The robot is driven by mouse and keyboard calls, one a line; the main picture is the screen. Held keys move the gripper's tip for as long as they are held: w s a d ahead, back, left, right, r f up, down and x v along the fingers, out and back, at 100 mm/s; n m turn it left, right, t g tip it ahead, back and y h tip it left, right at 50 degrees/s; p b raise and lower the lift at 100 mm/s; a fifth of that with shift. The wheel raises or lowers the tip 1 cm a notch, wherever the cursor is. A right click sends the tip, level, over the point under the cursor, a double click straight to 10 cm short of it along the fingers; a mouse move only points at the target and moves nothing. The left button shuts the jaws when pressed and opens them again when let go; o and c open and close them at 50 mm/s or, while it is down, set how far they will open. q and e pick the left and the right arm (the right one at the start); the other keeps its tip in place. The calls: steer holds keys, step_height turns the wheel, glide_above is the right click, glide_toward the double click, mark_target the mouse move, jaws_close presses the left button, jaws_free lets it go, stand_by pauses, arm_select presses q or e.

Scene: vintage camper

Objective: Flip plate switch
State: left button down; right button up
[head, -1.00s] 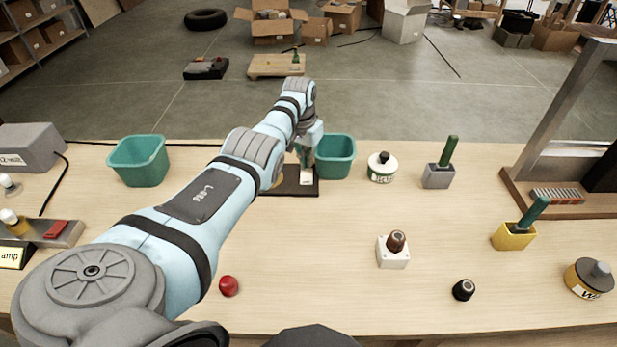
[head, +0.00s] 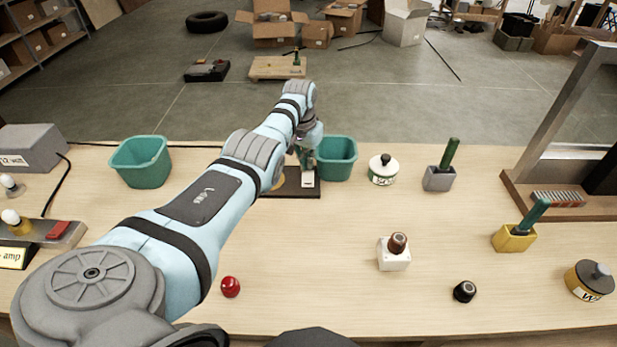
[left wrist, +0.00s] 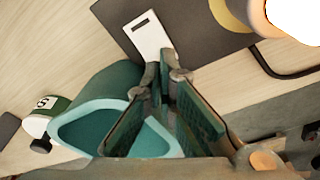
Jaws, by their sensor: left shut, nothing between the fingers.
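The plate switch is a white switch piece (head: 308,179) on a dark flat base (head: 290,191), on the table beyond my left forearm. In the left wrist view the white switch piece (left wrist: 148,38) has a dark slot near its far end, and the dark base (left wrist: 195,18) lies around it. My left gripper (head: 305,162) is over the near side of the teal bin and the switch. In the left wrist view its fingertips (left wrist: 165,72) are together at the switch piece's near end, shut and empty; I cannot tell whether they touch it. My right gripper is out of view.
A teal bin (head: 337,160) stands close right of the switch; another (head: 141,163) is at left. A glaring white round thing (left wrist: 295,18) is by the base. A white box with a brown knob (head: 394,255) and red ball (head: 230,287) are nearer.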

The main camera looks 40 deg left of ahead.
mark_target(309, 173)
arm_select(q)
steer(key=shift+f+b, duration=0.9)
steer(key=shift+f, duration=0.2)
stand_by(0.5)
steer(key=shift+r, duration=0.1)
step_height(309, 173, up, 7)
steer(key=p, duration=0.7)
steer(key=shift+r+p, duration=0.1)
steer(key=shift+p, duration=0.2)
steer(key=shift+w+f, duration=0.1)
steer(key=shift+f, duration=0.1)
